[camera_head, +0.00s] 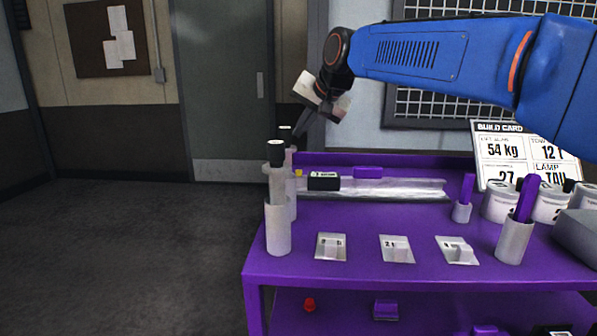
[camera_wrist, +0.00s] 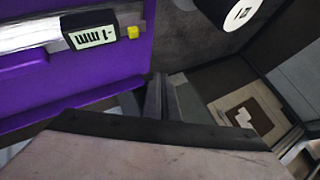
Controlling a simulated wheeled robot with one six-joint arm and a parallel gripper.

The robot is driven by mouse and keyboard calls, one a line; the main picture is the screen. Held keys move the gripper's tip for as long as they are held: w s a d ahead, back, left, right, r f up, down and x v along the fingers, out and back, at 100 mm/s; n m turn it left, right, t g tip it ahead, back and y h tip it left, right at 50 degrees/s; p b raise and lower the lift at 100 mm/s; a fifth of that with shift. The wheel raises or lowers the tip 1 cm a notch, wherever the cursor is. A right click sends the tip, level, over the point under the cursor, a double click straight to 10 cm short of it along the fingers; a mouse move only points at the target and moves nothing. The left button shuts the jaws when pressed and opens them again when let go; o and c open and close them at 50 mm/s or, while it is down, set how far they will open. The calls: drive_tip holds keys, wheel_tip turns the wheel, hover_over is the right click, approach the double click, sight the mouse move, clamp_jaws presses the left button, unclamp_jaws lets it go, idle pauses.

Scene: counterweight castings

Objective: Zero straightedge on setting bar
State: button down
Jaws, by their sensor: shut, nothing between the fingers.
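The straightedge, a long silver bar (camera_head: 390,188), lies along the back of the purple bench top. A black readout (camera_head: 323,181) sits at its left end, with a yellow button (camera_head: 298,173) beside it. In the wrist view the readout (camera_wrist: 91,27) shows upside-down characters, seemingly "mm", and the yellow button (camera_wrist: 133,32) is at its right. I cannot tell a separate setting bar from the straightedge. My gripper (camera_head: 299,131) is shut and empty, pointing down, above and apart from the bench's back left corner. Its fingers (camera_wrist: 166,82) show in the wrist view, right of and below the button.
White cylinders (camera_head: 278,228) with black-topped pieces stand at the bench's left edge, close to my gripper. Three small labelled plates (camera_head: 331,252) lie along the front. Holders with purple handles (camera_head: 516,240), white tubs (camera_head: 500,203) and a build card (camera_head: 512,150) fill the right.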

drive_tip(key=shift+f, duration=3.8)
drive_tip(key=shift+f, duration=0.1)
drive_tip(key=shift+f, duration=0.35)
drive_tip(key=shift+f, duration=0.45)
drive_tip(key=shift+r, duration=0.9)
drive_tip(key=shift+r, duration=0.1)
drive_tip(key=shift+r, duration=2.4)
